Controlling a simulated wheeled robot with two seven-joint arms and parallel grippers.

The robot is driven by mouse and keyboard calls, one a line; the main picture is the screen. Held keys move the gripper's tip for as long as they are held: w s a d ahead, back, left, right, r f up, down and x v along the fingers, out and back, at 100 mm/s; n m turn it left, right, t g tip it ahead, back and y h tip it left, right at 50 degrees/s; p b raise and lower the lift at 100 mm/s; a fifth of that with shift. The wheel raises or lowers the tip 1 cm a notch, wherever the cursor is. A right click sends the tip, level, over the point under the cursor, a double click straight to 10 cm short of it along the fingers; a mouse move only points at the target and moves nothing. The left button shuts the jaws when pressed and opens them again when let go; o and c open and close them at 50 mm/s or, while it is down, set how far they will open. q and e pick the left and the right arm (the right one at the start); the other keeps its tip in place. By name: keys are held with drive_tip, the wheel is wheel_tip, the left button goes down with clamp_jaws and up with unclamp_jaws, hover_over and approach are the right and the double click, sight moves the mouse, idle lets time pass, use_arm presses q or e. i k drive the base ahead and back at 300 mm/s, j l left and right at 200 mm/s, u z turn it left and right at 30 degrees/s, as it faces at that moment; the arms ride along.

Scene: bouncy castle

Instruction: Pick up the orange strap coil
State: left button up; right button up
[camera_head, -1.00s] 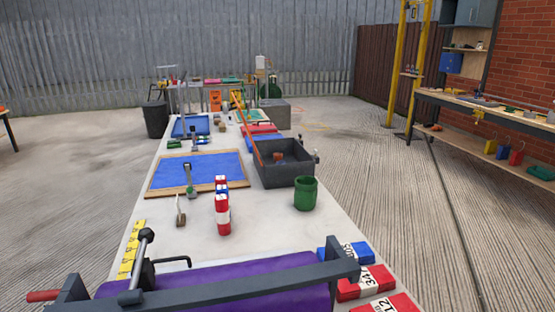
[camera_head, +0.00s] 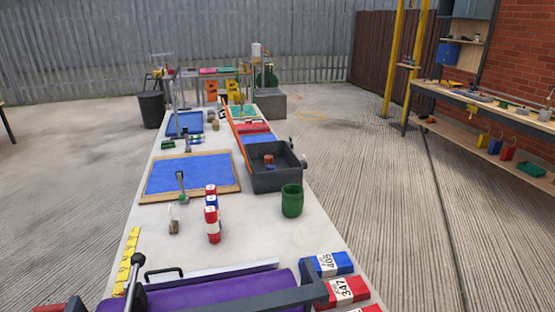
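I cannot make out an orange strap coil for certain. A small orange-brown item (camera_head: 269,160) sits inside the dark grey crate (camera_head: 276,183) on the long table; it is too small to tell what it is. A long orange bar (camera_head: 228,115) leans up from the crate's left side. Orange shapes (camera_head: 211,91) also show at the far end of the table, too small to identify.
The long pale table (camera_head: 255,232) runs away from me. On it are a purple roll (camera_head: 200,303) in a grey frame, red and blue blocks (camera_head: 332,264), a green cup (camera_head: 292,201) and a blue framed mat (camera_head: 190,173). Concrete floor is open on both sides.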

sight(268, 158)
drive_tip(key=i+l+z, duration=0.1)
drive_tip(key=l+z, duration=0.25)
drive_tip(key=i+l+z, duration=0.2)
drive_tip(key=l+z, duration=0.15)
drive_tip(key=l, duration=0.15)
drive_tip(key=i+l+z, duration=0.2)
drive_tip(key=l+z, duration=0.15)
drive_tip(key=i+l+z, duration=0.7)
drive_tip(key=i+z, duration=0.2)
drive_tip(key=i+u, duration=0.65)
drive_tip(key=u, duration=0.25)
drive_tip(key=i+j+u, duration=0.15)
drive_tip(key=u, duration=0.3)
drive_tip(key=i+u, duration=0.6)
drive_tip(key=u, duration=0.25)
drive_tip(key=i+u, duration=0.25)
drive_tip(key=u, duration=0.15)
drive_tip(key=i+l+u, duration=0.2)
drive_tip(key=u, duration=0.25)
